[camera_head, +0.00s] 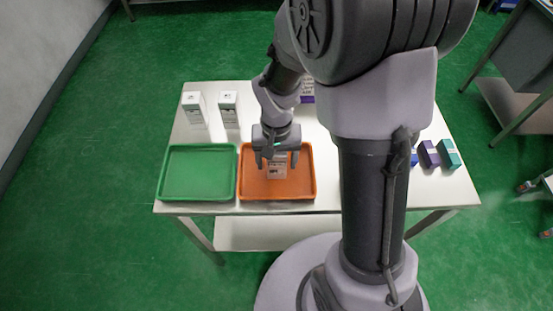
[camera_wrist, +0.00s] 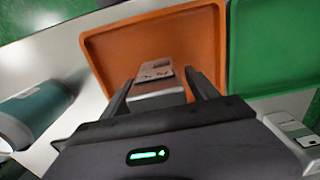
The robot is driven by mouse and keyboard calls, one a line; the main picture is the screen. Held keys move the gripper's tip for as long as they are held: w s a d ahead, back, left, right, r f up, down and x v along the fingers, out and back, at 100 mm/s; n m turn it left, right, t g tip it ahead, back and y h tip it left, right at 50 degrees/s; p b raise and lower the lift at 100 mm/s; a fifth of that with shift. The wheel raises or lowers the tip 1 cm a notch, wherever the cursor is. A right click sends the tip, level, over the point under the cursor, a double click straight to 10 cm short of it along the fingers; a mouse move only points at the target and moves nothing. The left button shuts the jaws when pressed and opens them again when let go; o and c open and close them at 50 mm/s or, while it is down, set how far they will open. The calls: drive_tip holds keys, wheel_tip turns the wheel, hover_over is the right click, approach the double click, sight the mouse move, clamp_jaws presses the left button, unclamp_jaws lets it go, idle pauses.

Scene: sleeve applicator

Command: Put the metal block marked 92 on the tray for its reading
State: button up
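A pale metal-coloured block (camera_head: 277,165) with printed marks is at the orange tray (camera_head: 246,186), near its middle. It also shows in the wrist view (camera_wrist: 158,88); its number is too small to read. My gripper (camera_head: 276,163) is above the orange tray, pointing down, with its fingers on either side of the block. In the head view, gaps show between the block and both fingers, so the gripper looks open around it. The wrist view shows the two fingers (camera_wrist: 158,76) flanking the block; the block's lower part is partly hidden by the gripper body.
A green tray (camera_head: 198,173) lies empty left of the orange one. Two white boxes (camera_head: 194,108) (camera_head: 228,109) stand behind. Purple (camera_head: 429,154) and teal (camera_head: 450,154) boxes stand at the right. A teal-grey rounded object (camera_wrist: 38,112) shows in the wrist view. My arm hides the table's middle.

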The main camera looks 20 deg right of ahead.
wheel_tip(320, 180, up, 12)
drive_tip(key=p, duration=0.5)
drive_tip(key=shift+r, duration=0.15)
drive_tip(key=s+a+r+t+y+b, duration=0.1)
drive_tip(key=s+a+r+t, duration=0.1)
drive_tip(key=s+r, duration=0.4)
drive_tip(key=s+a+r+t+y+b, duration=0.1)
drive_tip(key=s+a+r+t, duration=0.1)
drive_tip(key=s+r, duration=0.4)
drive_tip(key=shift+s+m+t+b, duration=0.4)
drive_tip(key=shift+s+t, duration=0.1)
drive_tip(key=shift+t, duration=0.4)
